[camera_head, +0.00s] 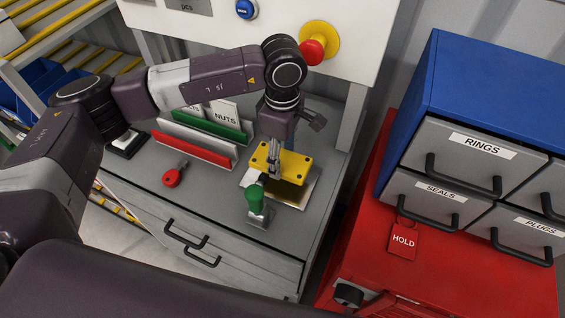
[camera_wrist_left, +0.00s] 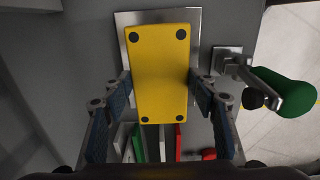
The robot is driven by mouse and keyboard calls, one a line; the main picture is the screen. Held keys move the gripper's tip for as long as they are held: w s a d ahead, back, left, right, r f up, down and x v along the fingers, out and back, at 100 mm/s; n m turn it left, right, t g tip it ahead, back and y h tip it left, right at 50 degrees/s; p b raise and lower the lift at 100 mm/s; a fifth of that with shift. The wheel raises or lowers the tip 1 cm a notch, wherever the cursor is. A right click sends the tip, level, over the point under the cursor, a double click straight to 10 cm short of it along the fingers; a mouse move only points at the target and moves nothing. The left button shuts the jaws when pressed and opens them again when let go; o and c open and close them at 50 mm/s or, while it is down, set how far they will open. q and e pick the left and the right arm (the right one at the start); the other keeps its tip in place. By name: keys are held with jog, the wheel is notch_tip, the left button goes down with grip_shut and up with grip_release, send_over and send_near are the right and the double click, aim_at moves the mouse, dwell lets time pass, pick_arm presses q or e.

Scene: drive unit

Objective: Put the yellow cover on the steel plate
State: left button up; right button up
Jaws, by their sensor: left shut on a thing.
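The yellow cover (camera_head: 293,166) is a flat block with dark round spots at its corners. My left gripper (camera_head: 274,158) is shut on it and holds it level above the steel plate (camera_head: 305,192). A gap and a dark shadow show between cover and plate in the head view. In the left wrist view the fingers (camera_wrist_left: 160,88) grip the long sides of the cover (camera_wrist_left: 158,65). The steel plate (camera_wrist_left: 124,28) shows around its far end and sides, and the rest of the plate is hidden. My right gripper is in neither view.
A green-handled clamp (camera_head: 255,196) stands close to the plate's front. Red and green racks (camera_head: 195,147) and a red-handled item (camera_head: 173,177) lie left on the grey bench. A red emergency button (camera_head: 313,51) is behind. Labelled drawers (camera_head: 462,150) stand right.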

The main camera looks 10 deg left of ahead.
aim_at(283, 161)
pick_arm(q)
jog(key=shift+f, duration=0.55)
notch_tip(283, 161, down, 3)
jog(key=shift+f+p, duration=0.15)
jog(key=shift+p, duration=0.5)
jog(key=shift+f, duration=0.3)
jog(key=o, duration=1)
jog(key=shift+c, duration=0.2)
jog(key=o, duration=0.4)
jog(key=shift+c, duration=0.2)
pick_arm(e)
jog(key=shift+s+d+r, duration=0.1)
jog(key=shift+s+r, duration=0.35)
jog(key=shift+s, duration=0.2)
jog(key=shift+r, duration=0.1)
